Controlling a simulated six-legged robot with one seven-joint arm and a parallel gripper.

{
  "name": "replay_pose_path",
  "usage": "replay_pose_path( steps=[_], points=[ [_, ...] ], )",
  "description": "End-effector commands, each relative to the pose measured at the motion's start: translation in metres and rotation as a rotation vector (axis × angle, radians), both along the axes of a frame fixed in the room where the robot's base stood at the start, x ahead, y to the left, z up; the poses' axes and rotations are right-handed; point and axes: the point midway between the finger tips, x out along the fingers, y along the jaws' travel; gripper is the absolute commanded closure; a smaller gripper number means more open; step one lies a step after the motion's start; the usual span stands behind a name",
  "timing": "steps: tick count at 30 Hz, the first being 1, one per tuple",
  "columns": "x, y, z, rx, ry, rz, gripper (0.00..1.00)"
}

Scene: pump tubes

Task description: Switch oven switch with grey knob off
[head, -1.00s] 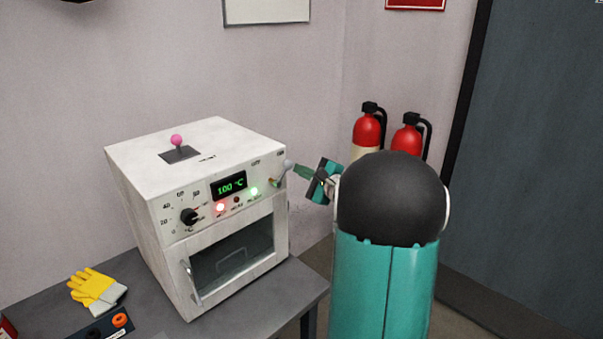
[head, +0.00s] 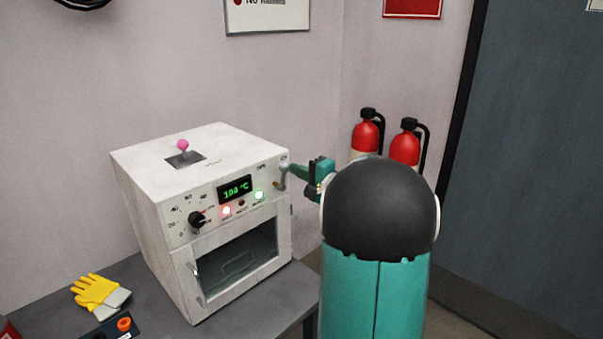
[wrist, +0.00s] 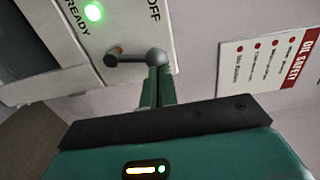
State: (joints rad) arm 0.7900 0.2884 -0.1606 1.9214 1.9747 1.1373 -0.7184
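The white oven (head: 185,220) stands on the grey table, its display reading about 100 °C with a red and a green light lit. The switch with the grey knob (head: 283,167) is at the right end of its front panel. In the wrist view the grey knob (wrist: 156,57) sits on a dark lever beside the "OFF" lettering. My gripper (head: 292,170) reaches the switch from the right. In the wrist view its green fingers (wrist: 158,88) are close together with their tips at the knob. Whether they grip it or only touch it is hidden.
A black dial (head: 196,219) and a pink-knobbed lever (head: 183,147) are also on the oven. Yellow gloves (head: 97,291) lie on the table at left. Red fire extinguishers (head: 366,135) stand behind my arm. A dark door (head: 530,150) is at right.

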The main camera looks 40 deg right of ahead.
Motion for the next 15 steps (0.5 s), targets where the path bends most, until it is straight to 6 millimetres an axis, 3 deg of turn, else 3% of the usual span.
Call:
replay_pose_path(
  steps=[15],
  points=[
    [0.001,0.030,0.005,-0.425,-0.014,0.004,1.00]
  ],
)
